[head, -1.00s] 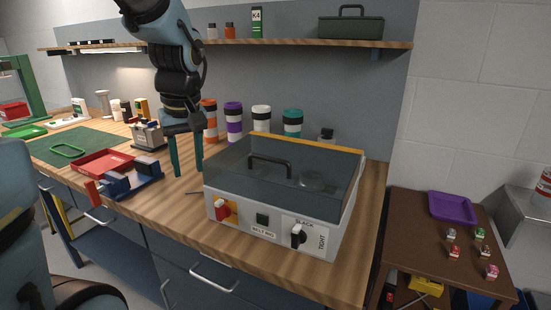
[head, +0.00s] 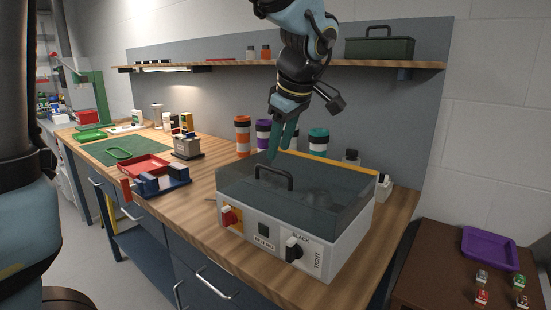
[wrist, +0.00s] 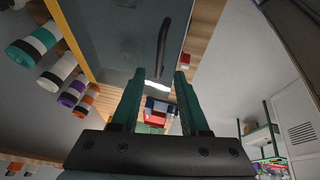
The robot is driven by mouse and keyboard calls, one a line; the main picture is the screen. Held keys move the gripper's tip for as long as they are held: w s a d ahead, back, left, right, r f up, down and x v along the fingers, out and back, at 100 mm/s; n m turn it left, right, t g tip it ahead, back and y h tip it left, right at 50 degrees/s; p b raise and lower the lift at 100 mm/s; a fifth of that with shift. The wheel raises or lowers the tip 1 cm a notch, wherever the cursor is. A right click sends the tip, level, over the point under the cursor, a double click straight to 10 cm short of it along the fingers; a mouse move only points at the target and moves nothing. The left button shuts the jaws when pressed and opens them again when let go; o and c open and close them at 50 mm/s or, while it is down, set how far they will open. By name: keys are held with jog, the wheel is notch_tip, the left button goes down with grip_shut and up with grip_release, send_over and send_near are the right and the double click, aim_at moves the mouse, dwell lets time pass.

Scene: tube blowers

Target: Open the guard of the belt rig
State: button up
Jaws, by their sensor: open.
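My gripper (head: 280,153) is above the guard's back left, just behind the handle, with green fingers pointing down. In the wrist view my gripper (wrist: 157,88) is open and empty, and the handle (wrist: 163,46) lies beyond the fingertips, apart from them. Contact with the guard cannot be told.
Several lidded cups, such as the teal one (head: 318,142), stand behind the rig. A blue vise (head: 165,182) and red tray (head: 145,166) are to its left. A shelf (head: 225,68) runs above. A brown side table (head: 430,265) stands at right.

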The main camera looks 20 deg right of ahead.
aim_at(275, 172)
jog(key=shift+p+x, duration=0.45)
jog(key=shift+x, duration=2.2)
grip_shut()
